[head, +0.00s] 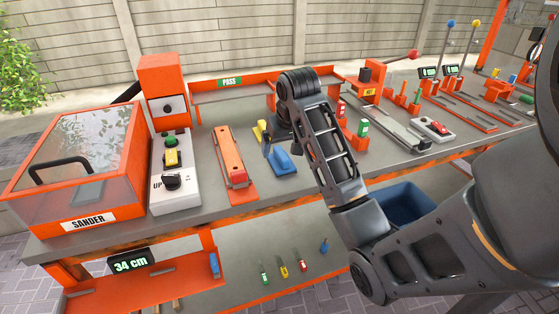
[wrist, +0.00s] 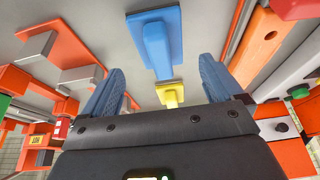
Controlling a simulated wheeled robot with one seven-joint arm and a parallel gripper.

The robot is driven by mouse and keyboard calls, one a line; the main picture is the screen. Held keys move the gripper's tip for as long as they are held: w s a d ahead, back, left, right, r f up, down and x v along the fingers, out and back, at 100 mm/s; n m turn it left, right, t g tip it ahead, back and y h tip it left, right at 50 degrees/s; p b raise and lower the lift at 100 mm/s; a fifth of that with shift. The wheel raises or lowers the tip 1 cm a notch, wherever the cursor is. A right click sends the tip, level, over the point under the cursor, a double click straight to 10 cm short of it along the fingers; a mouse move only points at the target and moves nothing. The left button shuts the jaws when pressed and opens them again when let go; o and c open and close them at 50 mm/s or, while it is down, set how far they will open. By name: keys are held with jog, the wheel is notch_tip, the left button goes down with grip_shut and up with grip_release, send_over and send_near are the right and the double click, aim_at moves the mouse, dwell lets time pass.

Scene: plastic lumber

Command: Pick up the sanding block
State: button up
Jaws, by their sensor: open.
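A blue block with a raised grip on a flat base (head: 283,162) lies on the grey bench top, and a similar yellow block (head: 261,131) lies behind it. Either looks like a sanding block; I cannot tell which one is meant. The blue block (wrist: 163,40) shows beyond the fingertips, and the yellow block (wrist: 170,96) shows between the fingers.
A long orange-red piece of lumber (head: 229,153) lies in an orange holder left of the blue block. A control box (head: 176,190) and the orange sander (head: 82,170) stand farther left. A blue bin (head: 405,203) sits below.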

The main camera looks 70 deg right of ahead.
aim_at(281, 153)
jog(key=x, duration=0.4)
jog(key=shift+a+f, duration=0.1)
jog(key=shift+f, duration=0.05)
jog(key=c, duration=1.2)
